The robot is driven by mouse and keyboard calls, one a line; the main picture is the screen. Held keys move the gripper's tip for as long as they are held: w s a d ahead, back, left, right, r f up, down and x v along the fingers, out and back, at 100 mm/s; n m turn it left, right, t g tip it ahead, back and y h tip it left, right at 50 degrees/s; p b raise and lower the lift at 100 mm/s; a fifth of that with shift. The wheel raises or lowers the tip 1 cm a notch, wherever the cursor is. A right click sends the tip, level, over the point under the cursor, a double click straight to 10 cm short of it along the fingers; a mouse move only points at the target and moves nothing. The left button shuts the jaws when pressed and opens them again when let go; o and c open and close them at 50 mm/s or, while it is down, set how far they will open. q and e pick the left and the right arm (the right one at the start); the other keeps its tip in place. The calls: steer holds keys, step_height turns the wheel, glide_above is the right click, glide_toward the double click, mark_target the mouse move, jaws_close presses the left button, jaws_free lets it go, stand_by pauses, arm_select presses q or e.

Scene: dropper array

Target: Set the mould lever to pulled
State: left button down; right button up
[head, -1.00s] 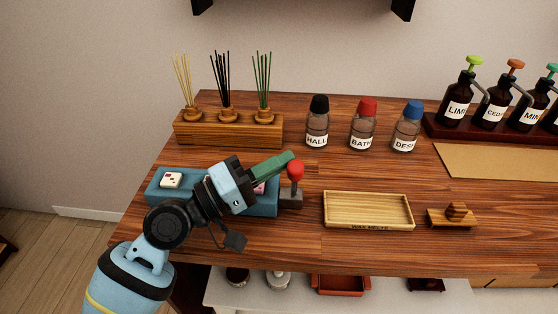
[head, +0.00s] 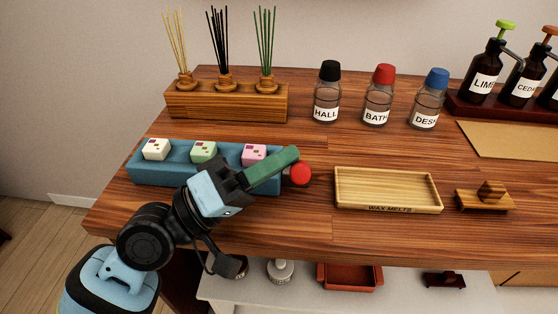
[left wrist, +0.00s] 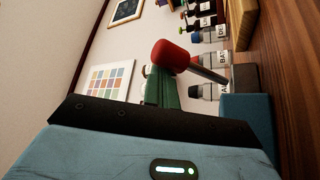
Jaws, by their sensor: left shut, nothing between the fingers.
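The mould is a blue block (head: 180,176) near the table's left front, with white (head: 156,149), green (head: 204,152) and pink (head: 254,154) pieces on top. Its lever (head: 300,174), with a red knob, stands at the block's right end. The knob hides the shaft in the head view, so the lever looks tilted toward me. The left wrist view shows the red knob (left wrist: 170,55) on a grey shaft. My left gripper (head: 291,153) is shut and empty, its green fingers just behind the knob; I cannot tell if they touch. My right gripper is not in view.
A wax melts tray (head: 388,208) and a small wooden stamp-like piece (head: 485,200) lie right of the lever. A reed diffuser stand (head: 225,104) and HALL, BATH and DESK bottles stand behind. Pump bottles stand at back right. The table's front edge is close.

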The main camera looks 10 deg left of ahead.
arm_select(q)
steer(key=shift+f, duration=0.15)
steer(key=shift+s, duration=0.1)
stand_by(0.5)
steer(key=shift+f, duration=0.1)
steer(key=shift+s+a+f, duration=0.1)
steer(key=shift+a+f, duration=0.05)
steer(key=b+v, duration=0.1)
steer(key=v, duration=0.1)
steer(key=r+b+v, duration=0.1)
steer(key=v, duration=0.2)
steer(key=b+v, duration=0.2)
steer(key=v, duration=0.1)
steer(key=shift+s+a+r, duration=0.15)
steer(key=shift+a+r, duration=0.2)
steer(key=shift+a, duration=0.15)
steer(key=s+a, duration=0.2)
steer(key=a, duration=0.1)
steer(key=s+a, duration=0.1)
steer(key=a, duration=0.1)
steer(key=shift+a+r, duration=0.1)
steer(key=shift+r, duration=0.2)
